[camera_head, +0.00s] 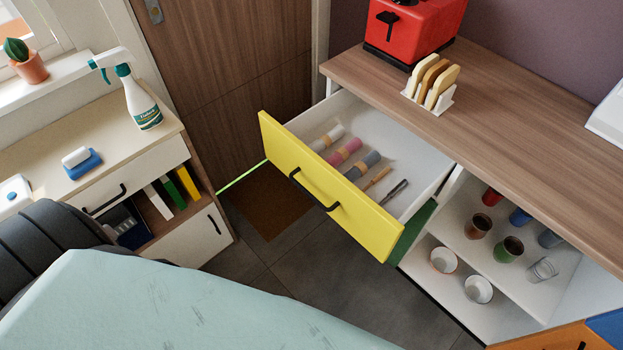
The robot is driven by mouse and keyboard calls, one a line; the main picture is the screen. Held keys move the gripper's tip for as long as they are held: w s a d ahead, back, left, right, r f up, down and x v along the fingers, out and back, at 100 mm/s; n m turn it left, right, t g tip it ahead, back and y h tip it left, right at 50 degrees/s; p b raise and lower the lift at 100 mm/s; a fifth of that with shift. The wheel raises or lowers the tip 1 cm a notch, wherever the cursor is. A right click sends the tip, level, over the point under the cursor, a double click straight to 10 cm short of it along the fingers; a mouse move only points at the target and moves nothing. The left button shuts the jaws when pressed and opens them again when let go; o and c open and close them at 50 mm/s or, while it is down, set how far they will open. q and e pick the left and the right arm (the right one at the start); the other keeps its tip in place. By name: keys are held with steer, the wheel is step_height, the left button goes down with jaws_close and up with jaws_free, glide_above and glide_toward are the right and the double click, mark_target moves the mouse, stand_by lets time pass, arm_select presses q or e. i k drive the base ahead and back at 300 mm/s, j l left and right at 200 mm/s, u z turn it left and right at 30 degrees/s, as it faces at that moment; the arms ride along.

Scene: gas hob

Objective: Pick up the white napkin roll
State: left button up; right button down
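The white napkin roll (328,138) lies in the open yellow-fronted drawer (330,195), at the end farthest from me. It has a tan band around it. A pink roll (345,152) and a grey-blue roll (363,166) lie beside it in a row, also banded. Neither of my grippers shows in the head view, so I cannot see whether they are open or shut.
Wooden-handled utensils (376,180) lie in the drawer's near end. A red toaster (415,28) and a toast rack (432,84) stand on the wooden counter (510,110). Below, open shelves hold several cups. A pale green ironing-board-like surface (170,305) fills the foreground.

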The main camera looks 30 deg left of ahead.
mark_target(325, 141)
steer(key=i+l+u, duration=0.25)
steer(key=l, duration=0.2)
steer(key=l+u, duration=0.2)
steer(key=l, duration=0.25)
steer(key=l+u, duration=0.25)
steer(key=l, duration=0.25)
steer(key=i, duration=0.05)
